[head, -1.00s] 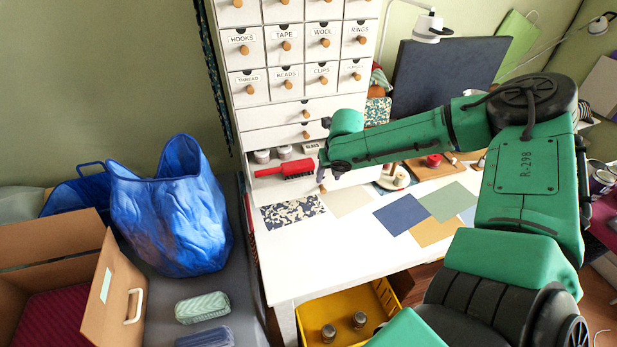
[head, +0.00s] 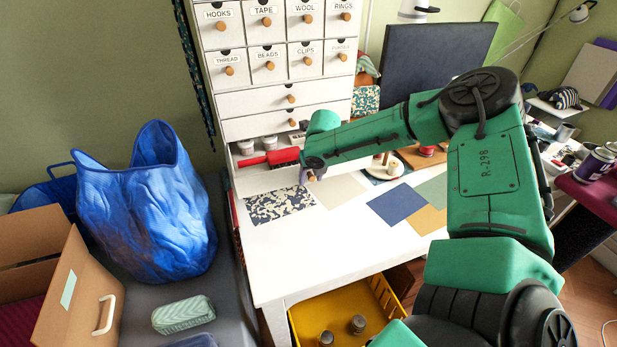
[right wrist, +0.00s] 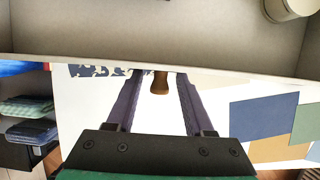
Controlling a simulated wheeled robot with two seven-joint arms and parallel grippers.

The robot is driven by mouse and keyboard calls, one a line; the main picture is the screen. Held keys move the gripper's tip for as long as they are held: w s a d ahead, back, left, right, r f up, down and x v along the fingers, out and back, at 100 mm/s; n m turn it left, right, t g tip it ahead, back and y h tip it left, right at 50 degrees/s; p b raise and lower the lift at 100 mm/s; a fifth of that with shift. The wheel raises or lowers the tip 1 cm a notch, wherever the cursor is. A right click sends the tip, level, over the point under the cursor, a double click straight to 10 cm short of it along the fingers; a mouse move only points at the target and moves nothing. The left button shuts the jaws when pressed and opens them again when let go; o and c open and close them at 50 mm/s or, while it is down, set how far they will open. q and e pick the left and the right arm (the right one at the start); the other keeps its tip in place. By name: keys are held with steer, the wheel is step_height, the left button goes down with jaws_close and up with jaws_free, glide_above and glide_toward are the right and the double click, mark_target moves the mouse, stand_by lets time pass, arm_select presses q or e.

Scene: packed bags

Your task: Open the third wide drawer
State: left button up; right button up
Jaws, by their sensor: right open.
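The third wide drawer (head: 262,181) of the white cabinet stands pulled out, below two shut wide drawers. A red brush (head: 285,157) and small pots lie inside it. In the right wrist view, its interior (right wrist: 150,38) fills the top, with a pale pot at the top right. My right gripper (head: 308,176) is at the drawer's front, partly hidden by its own arm. In the right wrist view, my right gripper (right wrist: 160,80) is open, its fingers on either side of the wooden knob (right wrist: 160,84), with gaps on both sides. My left gripper is not in view.
The white desk top (head: 340,240) in front of the drawer carries flat coloured sheets, including a patterned one (head: 280,205). A blue bag (head: 150,210) and an open cardboard box (head: 75,290) stand at the left. A yellow crate (head: 345,315) is below the desk.

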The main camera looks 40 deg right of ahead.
jaws_close()
steer(key=shift+s+r, duration=0.1)
steer(key=shift+s, duration=0.15)
jaws_free()
steer(key=shift+s, duration=0.1)
steer(key=p+v, duration=0.4)
steer(key=p, duration=0.1)
steer(key=shift+r+p, duration=0.3)
steer(key=shift+f, duration=0.15)
steer(key=p+v, duration=0.2)
steer(key=v, duration=1.2)
steer(key=shift+s+r, duration=0.2)
steer(key=shift+r, duration=0.1)
